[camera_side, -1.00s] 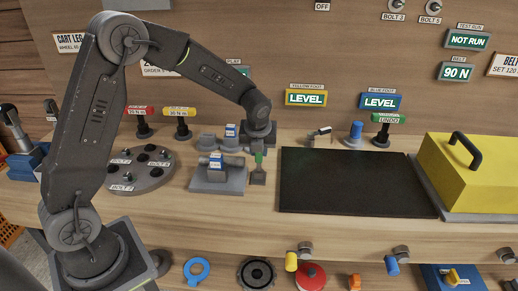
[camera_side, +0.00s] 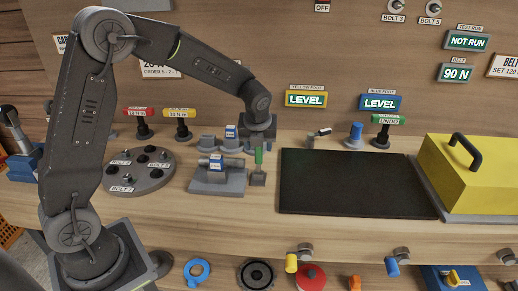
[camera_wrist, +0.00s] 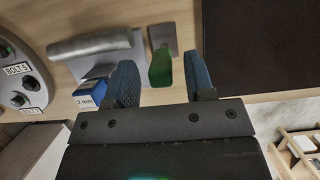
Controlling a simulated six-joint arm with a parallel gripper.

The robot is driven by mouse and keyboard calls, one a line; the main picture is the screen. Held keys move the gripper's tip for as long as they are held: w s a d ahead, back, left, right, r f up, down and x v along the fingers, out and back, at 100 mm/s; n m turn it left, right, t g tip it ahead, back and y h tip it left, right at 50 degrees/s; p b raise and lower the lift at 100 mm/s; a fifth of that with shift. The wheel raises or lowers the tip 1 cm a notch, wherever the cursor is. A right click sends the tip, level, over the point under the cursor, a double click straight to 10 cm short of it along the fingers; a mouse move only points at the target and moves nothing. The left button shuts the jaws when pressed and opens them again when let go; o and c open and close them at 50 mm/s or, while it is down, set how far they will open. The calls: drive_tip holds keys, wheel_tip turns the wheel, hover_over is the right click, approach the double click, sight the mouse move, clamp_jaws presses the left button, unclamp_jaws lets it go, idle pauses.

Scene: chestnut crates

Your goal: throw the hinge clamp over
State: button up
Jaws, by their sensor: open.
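A green handle (camera_side: 258,157) stands roughly upright from a small grey plate (camera_side: 258,179), which lies on the bench left of the black mat; I take it to be the hinge clamp. In the wrist view the green handle (camera_wrist: 160,70) lies between my two blue fingers, with a gap on each side, and its grey plate (camera_wrist: 163,36) shows beyond it. My gripper (camera_side: 259,145) points down just over the handle's top and is open and empty. The clamp's hinge cannot be made out.
A grey block with a cylinder (camera_side: 216,185) and a blue "2 mm" tag (camera_wrist: 89,99) sits close on the left. A round bolt plate (camera_side: 140,172) is further left.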

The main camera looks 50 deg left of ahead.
drive_tip(key=v, duration=1)
drive_tip(key=shift+r, duration=0.3)
drive_tip(key=shift+s+d, duration=0.15)
drive_tip(key=shift+s, duration=0.05)
drive_tip(key=s+d+r+n+t+h, duration=0.1)
drive_tip(key=s+d+n, duration=0.1)
drive_tip(key=s+n, duration=0.9)
drive_tip(key=s+d+r+n+t+h, duration=0.1)
drive_tip(key=s+d+n+t, duration=0.1)
drive_tip(key=s+n, duration=1)
drive_tip(key=d+n, duration=0.1)
drive_tip(key=n, duration=0.3)
drive_tip(key=shift+s+d+r+h, duration=0.2)
drive_tip(key=shift+d+r+h, duration=0.1)
